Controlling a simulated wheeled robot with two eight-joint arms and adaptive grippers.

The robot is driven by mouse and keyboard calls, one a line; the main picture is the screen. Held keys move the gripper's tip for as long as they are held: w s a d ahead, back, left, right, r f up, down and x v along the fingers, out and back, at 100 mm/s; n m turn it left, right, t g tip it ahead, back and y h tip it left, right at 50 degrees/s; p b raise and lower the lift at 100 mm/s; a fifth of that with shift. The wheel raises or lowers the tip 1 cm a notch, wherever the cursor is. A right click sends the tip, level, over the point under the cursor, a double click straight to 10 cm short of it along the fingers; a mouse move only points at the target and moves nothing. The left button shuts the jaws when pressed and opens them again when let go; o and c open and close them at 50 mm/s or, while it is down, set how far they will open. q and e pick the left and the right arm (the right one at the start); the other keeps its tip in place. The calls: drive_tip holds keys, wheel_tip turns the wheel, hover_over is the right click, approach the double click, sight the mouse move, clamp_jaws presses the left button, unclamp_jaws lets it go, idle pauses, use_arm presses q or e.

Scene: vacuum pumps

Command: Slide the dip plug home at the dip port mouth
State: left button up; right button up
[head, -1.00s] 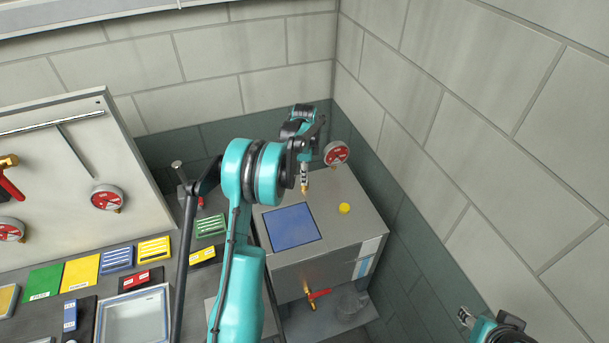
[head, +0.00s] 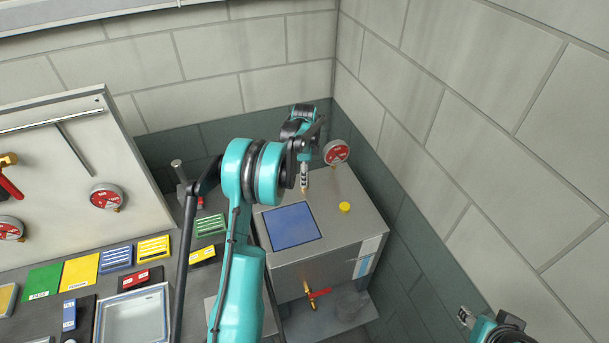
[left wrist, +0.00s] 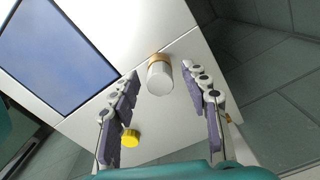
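The dip plug (left wrist: 160,78), a pale grey cylinder, stands at the brass dip port mouth (left wrist: 158,58) on the pump's top in the left wrist view. Its lower end is at the brass collar; how deep it sits I cannot tell. My left gripper (left wrist: 166,108) is open, its fingers apart on either side of the plug with visible gaps. In the head view the left gripper (head: 304,184) points down over the pump's top, and a little brass shows below it. My right gripper (head: 465,317) is at the lower right, away from the pump; its opening is unclear.
The pump box (head: 325,247) has a blue panel (head: 292,227), a yellow cap (head: 345,207), a red-faced gauge (head: 336,153) and a red-handled tap (head: 317,293). Walls stand close behind and right. A tray (head: 135,320) and coloured labels lie left.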

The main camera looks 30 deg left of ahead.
use_arm(q)
wheel_tip(320, 180, up, 12)
idle(0.6)
idle(0.7)
